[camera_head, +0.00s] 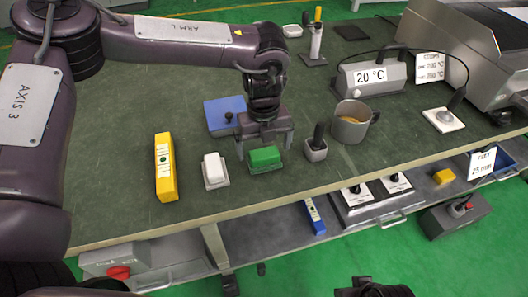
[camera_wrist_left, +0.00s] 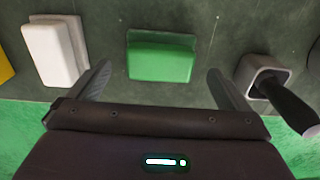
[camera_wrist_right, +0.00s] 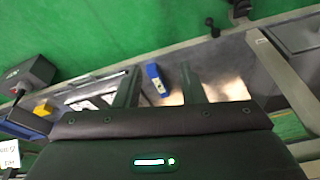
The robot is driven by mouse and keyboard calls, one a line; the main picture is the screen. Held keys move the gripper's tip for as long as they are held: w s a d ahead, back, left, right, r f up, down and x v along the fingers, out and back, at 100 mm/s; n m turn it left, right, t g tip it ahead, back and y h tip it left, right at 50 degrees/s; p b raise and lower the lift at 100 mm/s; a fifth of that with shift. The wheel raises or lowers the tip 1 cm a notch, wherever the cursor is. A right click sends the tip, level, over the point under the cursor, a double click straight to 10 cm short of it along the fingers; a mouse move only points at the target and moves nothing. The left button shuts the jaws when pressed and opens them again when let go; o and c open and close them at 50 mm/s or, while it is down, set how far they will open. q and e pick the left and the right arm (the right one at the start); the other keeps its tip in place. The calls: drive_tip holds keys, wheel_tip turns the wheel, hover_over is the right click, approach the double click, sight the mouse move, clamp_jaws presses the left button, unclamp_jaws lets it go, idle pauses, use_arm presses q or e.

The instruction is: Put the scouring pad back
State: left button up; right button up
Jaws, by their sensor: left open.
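The green scouring pad (camera_head: 265,156) lies near the front edge of the dark green bench top, between a white block and a small grey cup. It also shows in the left wrist view (camera_wrist_left: 160,57), flat, with a lighter green front face. My left gripper (camera_head: 265,141) is open, above and around the pad, with its fingers pointing down. In the left wrist view the pad lies between the two spread fingers, with a gap on each side. My right gripper (camera_wrist_right: 159,74) is open and empty, out over the lower shelf at the front of the bench.
A white block (camera_head: 214,170) and a yellow box (camera_head: 164,167) stand left of the pad. A grey cup with a black handle (camera_head: 316,147) and a metal mug (camera_head: 350,122) stand to the right. A blue plate (camera_head: 213,111) lies behind the left gripper. Bare bench lies far left.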

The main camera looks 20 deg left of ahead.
sight(264, 154)
use_arm(q)
wheel_tip(264, 154, up, 8)
drive_tip(key=p, duration=0.1)
use_arm(e)
drive_tip(key=shift+s+d+r+g+h, duration=0.1)
drive_tip(key=shift+s+d+g+h, duration=0.15)
drive_tip(key=shift+d, duration=0.2)
drive_tip(key=shift+s+d+r+g+h, duration=0.1)
drive_tip(key=shift+s+d+g, duration=0.05)
drive_tip(key=shift+d+g, duration=0.25)
drive_tip(key=shift+w+r, duration=0.1)
